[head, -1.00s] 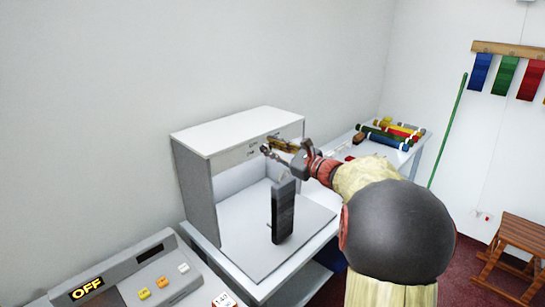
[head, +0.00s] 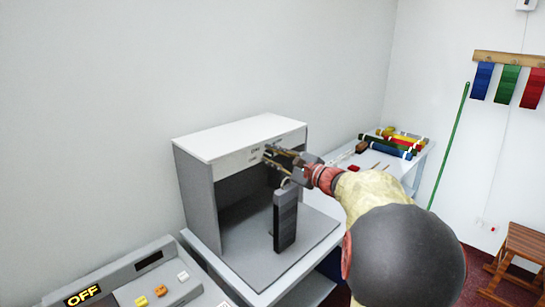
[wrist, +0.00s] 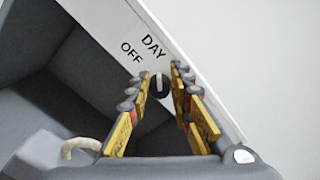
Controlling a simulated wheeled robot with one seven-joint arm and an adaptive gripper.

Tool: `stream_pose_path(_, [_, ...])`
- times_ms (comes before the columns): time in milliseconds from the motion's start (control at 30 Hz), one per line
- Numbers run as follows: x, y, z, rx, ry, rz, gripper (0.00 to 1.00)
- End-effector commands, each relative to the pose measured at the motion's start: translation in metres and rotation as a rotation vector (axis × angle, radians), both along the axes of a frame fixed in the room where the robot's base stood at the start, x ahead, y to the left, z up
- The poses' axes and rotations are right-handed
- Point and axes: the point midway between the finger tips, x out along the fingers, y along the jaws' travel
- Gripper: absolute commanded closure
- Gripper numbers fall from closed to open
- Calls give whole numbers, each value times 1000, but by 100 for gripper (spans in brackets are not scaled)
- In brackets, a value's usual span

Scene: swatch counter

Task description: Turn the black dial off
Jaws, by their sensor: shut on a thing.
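The black dial (wrist: 159,86) is on the white front strip of a box-shaped booth (head: 240,135), beside printed labels OFF (wrist: 131,52) and DAY (wrist: 153,47). A pale pointer line shows on the dial, but I cannot tell clearly which label it faces. My gripper (wrist: 160,82) is shut on the dial, one finger on each side of it. In the head view my gripper (head: 276,157) reaches the booth's upper right front, and its fingers hide the dial there. The booth's inside is dark.
A dark upright slab (head: 285,220) stands in front of the booth opening, below my gripper. A grey console (head: 150,277) with a lit OFF display is at lower left. Coloured rolls (head: 395,143) lie on a table behind right. A wooden stool (head: 520,260) stands far right.

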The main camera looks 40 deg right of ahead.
Motion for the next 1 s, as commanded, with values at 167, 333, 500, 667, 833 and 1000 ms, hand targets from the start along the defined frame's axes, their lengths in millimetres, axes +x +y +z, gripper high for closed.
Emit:
stream_pose_path(167, [0, 1, -5, 3, 6, 2, 100])
stream_pose_path(333, [0, 1, -5, 3, 7, 3, 78])
stream_pose_path(500, [0, 1, -4, 4, 5, 2, 69])
stream_pose_path(667, [0, 0, -3, 2, 3, 1, 60])
stream_pose_path(833, [0, 0, -2, 2, 2, 0, 59])
stream_pose_path(1000, [0, 0, 2, 1, 1, 1, 59])
